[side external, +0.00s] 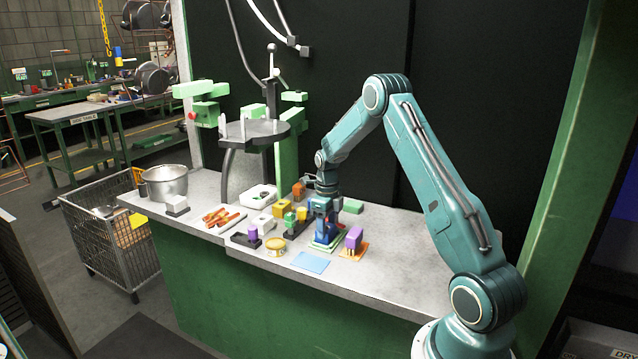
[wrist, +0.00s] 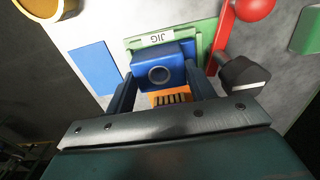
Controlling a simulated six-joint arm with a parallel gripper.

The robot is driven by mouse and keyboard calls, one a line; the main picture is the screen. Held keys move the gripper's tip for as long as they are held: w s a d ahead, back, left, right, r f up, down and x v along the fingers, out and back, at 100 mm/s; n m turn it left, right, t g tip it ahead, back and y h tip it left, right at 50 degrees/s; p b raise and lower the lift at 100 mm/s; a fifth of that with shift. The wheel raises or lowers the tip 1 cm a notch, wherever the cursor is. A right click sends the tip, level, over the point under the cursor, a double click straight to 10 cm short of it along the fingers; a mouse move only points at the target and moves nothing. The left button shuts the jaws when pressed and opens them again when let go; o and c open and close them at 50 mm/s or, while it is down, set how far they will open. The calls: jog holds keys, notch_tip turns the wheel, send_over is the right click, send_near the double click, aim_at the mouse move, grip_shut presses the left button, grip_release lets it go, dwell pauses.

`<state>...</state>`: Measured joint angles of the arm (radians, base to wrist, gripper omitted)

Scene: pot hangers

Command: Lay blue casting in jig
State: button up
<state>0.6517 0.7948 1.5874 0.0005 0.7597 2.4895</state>
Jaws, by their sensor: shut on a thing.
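The blue casting (wrist: 160,72), a block with a round hole in its face, is between the two fingers of my gripper (wrist: 162,88) in the wrist view. My gripper (side external: 325,228) is shut on it and points down at the bench in the side view. The green jig (wrist: 210,35), with a white JIG label, lies directly behind and under the casting. In the side view the jig (side external: 325,246) shows as a green edge below my gripper. The casting hides most of the jig, and I cannot tell whether the two touch.
A red lever with a ball end (wrist: 253,8) and a dark knob (wrist: 243,74) stand close right of the casting in the wrist view. A blue sheet (side external: 311,262) lies flat nearby. A purple block (side external: 354,237) stands just right.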

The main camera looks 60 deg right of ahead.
jog(key=shift+f, duration=0.25)
dwell(0.5)
jog(key=o, duration=1.2)
jog(key=shift+r, duration=0.1)
notch_tip(320, 180, up, 14)
jog(key=shift+f, duration=0.2)
jog(key=shift+a, duration=0.15)
